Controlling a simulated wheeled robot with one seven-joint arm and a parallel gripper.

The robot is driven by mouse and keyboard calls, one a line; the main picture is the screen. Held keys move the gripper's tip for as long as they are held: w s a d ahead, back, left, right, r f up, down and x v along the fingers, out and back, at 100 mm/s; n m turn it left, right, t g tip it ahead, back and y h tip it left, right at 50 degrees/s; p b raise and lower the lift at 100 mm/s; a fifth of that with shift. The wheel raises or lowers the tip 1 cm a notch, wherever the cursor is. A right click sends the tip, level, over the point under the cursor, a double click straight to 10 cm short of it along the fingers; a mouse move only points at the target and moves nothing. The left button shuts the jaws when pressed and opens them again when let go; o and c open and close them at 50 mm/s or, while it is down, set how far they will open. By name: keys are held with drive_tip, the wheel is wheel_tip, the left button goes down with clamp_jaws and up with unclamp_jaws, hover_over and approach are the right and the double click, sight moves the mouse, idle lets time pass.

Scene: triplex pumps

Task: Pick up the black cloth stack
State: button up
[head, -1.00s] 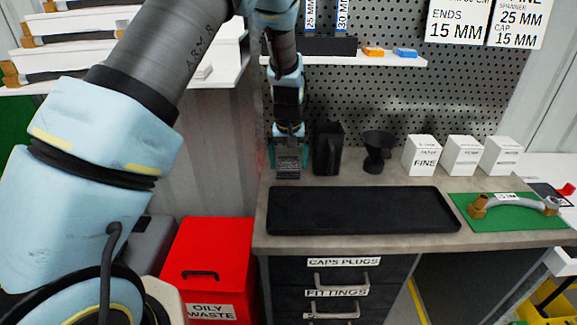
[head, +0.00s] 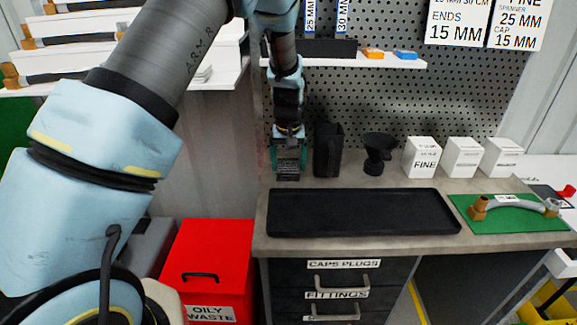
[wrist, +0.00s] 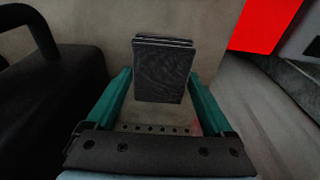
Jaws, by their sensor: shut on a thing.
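The black cloth stack (wrist: 163,72) stands between the two teal fingers of my gripper (wrist: 160,80) in the wrist view. It is a small block of dark layered sheets, and the fingers are shut on its sides. In the head view my gripper (head: 289,158) points down at the back left corner of the workbench (head: 330,180). The stack (head: 288,176) shows low between the fingers there, at the benchtop. I cannot tell whether it still touches the bench.
A black jug (head: 328,150) stands close to the right of my gripper, with a black funnel (head: 378,150) beyond it. A black tray (head: 360,211) lies in front. White boxes (head: 462,156) and a green mat (head: 500,224) are farther right. A red bin (head: 210,265) stands left of the bench.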

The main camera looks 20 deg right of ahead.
sight(291, 166)
drive_tip(key=shift+r, duration=0.45)
drive_tip(key=shift+s+r+b, duration=0.3)
drive_tip(key=shift+r+b, duration=0.25)
drive_tip(key=shift+r, duration=0.05)
drive_tip(key=shift+s+r+b, duration=0.25)
drive_tip(key=shift+r+b, duration=0.3)
drive_tip(key=shift+r, duration=0.05)
drive_tip(key=s+b, duration=0.3)
drive_tip(key=s, duration=1.4)
drive_tip(key=shift+r+b, duration=0.1)
drive_tip(key=shift+b, duration=0.25)
drive_tip(key=o, duration=0.8)
drive_tip(key=shift+w, duration=0.1)
drive_tip(key=c, duration=0.6)
drive_tip(key=shift+c, duration=0.2)
